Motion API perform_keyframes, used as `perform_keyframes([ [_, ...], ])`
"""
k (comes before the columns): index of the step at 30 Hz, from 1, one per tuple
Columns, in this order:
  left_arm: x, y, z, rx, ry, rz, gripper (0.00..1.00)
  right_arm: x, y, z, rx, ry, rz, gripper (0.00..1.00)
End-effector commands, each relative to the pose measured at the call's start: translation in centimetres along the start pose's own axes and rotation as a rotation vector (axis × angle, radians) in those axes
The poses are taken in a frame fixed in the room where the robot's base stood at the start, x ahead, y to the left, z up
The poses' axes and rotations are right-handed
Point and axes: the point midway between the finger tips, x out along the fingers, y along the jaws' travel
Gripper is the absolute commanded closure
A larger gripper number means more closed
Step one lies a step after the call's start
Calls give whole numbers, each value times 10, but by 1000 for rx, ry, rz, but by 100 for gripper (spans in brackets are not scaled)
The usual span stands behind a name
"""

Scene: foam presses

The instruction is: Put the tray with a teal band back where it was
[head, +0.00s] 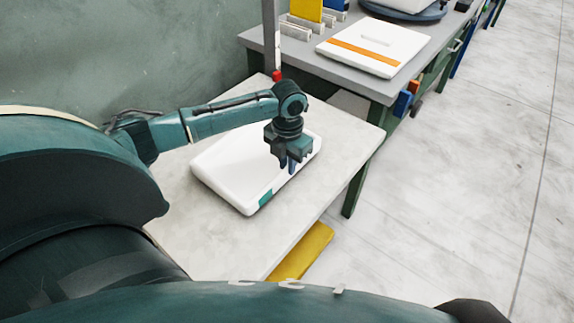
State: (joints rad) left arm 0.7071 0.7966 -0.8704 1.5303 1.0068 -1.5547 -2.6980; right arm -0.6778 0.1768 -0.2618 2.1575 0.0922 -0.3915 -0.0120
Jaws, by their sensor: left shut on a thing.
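The white tray with a teal band (228,180) lies on the pale table (325,200) in the head view. A bit of its teal band (265,198) shows at the near right edge. My left gripper (287,165) points down over the right part of the tray and is shut on it. The gripper hides part of the tray's right side. Whether the tray is lifted off the table is hard to tell. My right gripper is not in view.
A grey bench (270,45) behind holds a white tray with an orange band (375,45) and upright panels in a rack (306,22). A yellow object (303,252) sits low beside the pale table. A green wall is at the left; open floor lies at the right.

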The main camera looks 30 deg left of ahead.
Motion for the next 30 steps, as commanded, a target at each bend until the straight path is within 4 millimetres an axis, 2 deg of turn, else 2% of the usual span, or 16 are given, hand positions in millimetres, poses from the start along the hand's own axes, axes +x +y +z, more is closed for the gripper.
perform_keyframes([
  [3, 14, 0, 0, 0, 0, -1, 100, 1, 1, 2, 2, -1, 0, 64],
  [14, 18, 0, 0, 0, -1, 0, 100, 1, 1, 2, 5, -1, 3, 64],
  [15, 17, 0, 0, 0, -1, 0, 83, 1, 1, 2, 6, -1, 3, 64],
  [21, 17, 0, 0, 0, -1, 0, 67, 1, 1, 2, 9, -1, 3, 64],
  [30, 14, 0, 0, 0, -2, 0, 65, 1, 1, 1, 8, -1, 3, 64],
])
